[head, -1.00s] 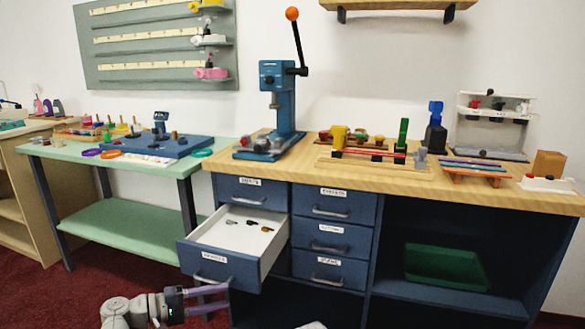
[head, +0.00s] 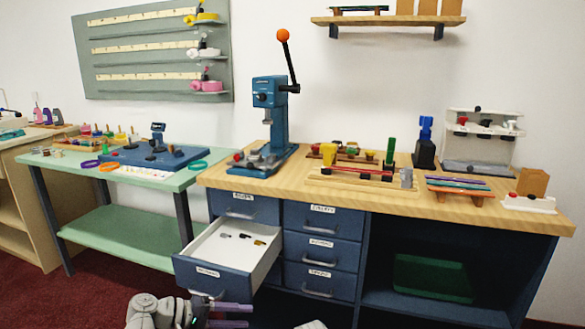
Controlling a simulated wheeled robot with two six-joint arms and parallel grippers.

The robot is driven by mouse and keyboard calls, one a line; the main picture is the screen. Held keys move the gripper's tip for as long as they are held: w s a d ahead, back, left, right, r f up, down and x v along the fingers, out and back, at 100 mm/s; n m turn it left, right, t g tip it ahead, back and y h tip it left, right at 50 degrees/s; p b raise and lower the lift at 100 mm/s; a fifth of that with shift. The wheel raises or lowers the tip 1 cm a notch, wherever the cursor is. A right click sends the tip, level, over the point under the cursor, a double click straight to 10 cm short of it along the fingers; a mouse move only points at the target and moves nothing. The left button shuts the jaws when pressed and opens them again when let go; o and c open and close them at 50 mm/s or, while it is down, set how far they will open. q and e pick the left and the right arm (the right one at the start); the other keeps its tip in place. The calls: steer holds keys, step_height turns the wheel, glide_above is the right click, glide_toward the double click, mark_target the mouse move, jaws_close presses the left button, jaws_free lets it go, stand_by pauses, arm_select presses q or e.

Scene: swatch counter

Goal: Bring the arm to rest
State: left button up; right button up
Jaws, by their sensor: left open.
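My left gripper (head: 232,316) is low in the head view, with its two purple fingers pointing right and apart. It is open with nothing between the fingers. It sits below and in front of the open drawer (head: 205,276), near the drawer's front face; whether it touches the drawer is not clear. The drawer holds several small dark pieces (head: 245,237) and one with a yellowish part. A small pale piece at the bottom edge may be part of my other arm; my right gripper is not in view.
The open drawer juts out from the blue cabinet (head: 318,252). The wooden worktop (head: 390,199) above carries a blue press (head: 270,125) and several tools. A green table (head: 115,232) stands to the left. A green bin (head: 432,278) lies on the open shelf at the right.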

arm_select(q)
steer(key=s+d+r+m+g+y+p, duration=0.2)
steer(key=s+r+y+p, duration=0.4)
steer(key=r+p, duration=0.5)
steer(key=s+d+r+m+g+y+p, duration=0.2)
steer(key=s+d+r+m+y+p, duration=0.3)
steer(key=r+p, duration=0.7)
steer(key=s+m+y+p, duration=0.2)
steer(key=y+p, duration=0.1)
steer(key=p, duration=0.9)
steer(key=shift+r+g+p, duration=0.2)
steer(key=shift+g+p, duration=0.1)
steer(key=shift+p, duration=0.1)
steer(key=shift+f, duration=0.1)
